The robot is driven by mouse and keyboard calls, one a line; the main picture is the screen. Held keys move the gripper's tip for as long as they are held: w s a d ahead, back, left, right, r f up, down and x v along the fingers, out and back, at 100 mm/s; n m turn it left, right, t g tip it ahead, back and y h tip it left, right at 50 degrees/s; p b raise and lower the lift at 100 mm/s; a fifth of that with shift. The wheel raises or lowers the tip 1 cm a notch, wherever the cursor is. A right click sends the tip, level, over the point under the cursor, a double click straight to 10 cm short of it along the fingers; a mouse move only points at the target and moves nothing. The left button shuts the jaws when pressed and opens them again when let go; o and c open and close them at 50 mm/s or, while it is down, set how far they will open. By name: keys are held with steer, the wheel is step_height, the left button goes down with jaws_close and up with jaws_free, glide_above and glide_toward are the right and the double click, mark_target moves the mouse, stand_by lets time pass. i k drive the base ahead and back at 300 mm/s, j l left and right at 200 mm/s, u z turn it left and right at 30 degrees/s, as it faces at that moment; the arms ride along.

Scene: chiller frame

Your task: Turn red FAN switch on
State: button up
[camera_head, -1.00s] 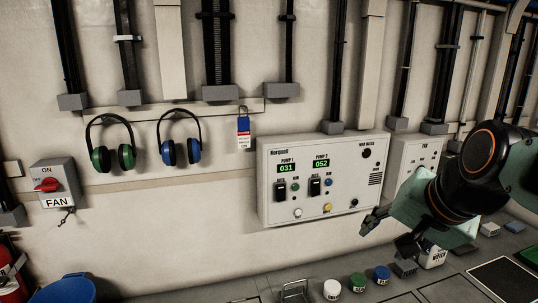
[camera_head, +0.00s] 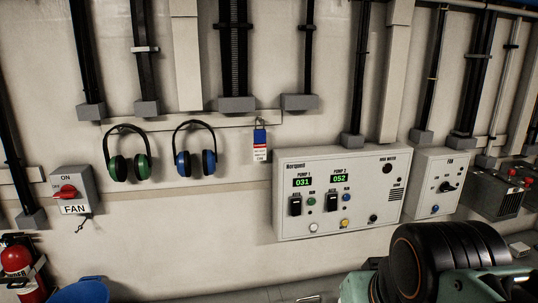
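The red FAN switch (camera_head: 65,191) is a red rotary knob on a grey box (camera_head: 86,186) on the wall at the left. The box has ON printed above the knob, OFF at its left and a FAN label (camera_head: 74,209) below. The knob lies roughly sideways, its handle toward the OFF side. My arm shows at the lower right, far from the switch. My gripper is out of the picture.
Green (camera_head: 128,154) and blue (camera_head: 194,150) ear muffs hang right of the switch, then a blue padlock tag (camera_head: 261,143). A pump panel (camera_head: 338,194) and second FAN panel (camera_head: 437,187) are further right. A fire extinguisher (camera_head: 20,262) and blue bin (camera_head: 80,290) stand below the switch.

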mark_target(68, 191)
steer(key=u, duration=1.55)
steer(key=k, duration=0.15)
steer(key=k+l+z, duration=0.15)
steer(key=k+z, duration=0.2)
steer(key=k, duration=0.15)
steer(key=j+z, duration=0.1)
steer(key=z, duration=1.1)
steer(key=j, duration=1.5)
steer(key=k+j, duration=0.1)
steer(key=j, duration=0.2)
steer(key=k+j, duration=0.1)
steer(key=j, duration=0.25)
steer(key=k+j, duration=0.1)
steer(key=j, duration=0.2)
